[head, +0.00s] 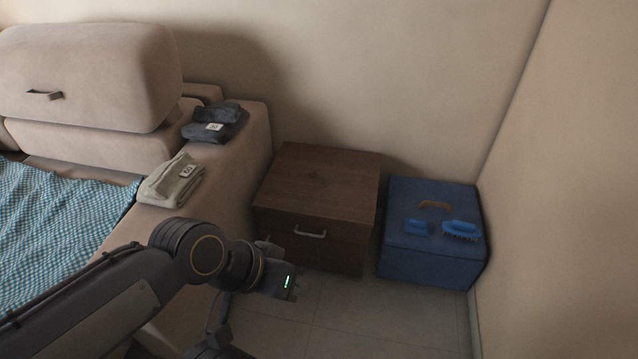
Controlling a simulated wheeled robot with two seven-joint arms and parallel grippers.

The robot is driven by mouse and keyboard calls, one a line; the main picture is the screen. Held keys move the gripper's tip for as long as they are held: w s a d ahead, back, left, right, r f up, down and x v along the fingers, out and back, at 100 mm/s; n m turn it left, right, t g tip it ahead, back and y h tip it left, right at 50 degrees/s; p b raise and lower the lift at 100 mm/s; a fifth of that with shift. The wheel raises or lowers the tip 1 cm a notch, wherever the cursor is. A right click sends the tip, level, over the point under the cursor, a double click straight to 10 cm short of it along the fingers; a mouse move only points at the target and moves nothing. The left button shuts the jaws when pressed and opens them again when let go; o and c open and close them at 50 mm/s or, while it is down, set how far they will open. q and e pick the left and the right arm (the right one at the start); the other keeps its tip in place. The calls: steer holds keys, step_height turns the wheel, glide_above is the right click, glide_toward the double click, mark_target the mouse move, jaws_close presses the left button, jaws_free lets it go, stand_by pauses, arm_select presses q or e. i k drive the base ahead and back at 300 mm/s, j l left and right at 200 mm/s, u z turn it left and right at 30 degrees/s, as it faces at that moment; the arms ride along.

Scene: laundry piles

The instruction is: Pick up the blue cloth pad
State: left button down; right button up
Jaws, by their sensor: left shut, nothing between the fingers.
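A small blue pad (417,227) lies on the lid of a dark blue box (420,268) at the right. It looks like the blue cloth pad, but its material is too small to tell. A blue brush (461,229) with bristles lies just right of it, and a tan handle-like piece (435,205) is behind it. My left gripper (291,287) is shut and empty, in front of the wooden chest and well left of the pad. Its fingertips are hard to make out. My right gripper is not in view.
A brown wooden chest (318,180) with a metal handle stands between the sofa (234,165) and the blue box. A checked blue cloth (50,225) covers the seat. Tiled floor (370,318) is clear in front.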

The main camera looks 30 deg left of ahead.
mark_target(412, 225)
steer(key=z, duration=0.7)
steer(key=i+j+z, duration=0.15)
steer(key=j+z, duration=0.2)
steer(key=i+j+z, duration=0.1)
steer(key=j+z, duration=0.2)
steer(key=i+j+z, duration=0.1)
steer(key=j+z, duration=0.4)
steer(key=j, duration=1.15)
steer(key=i, duration=0.05)
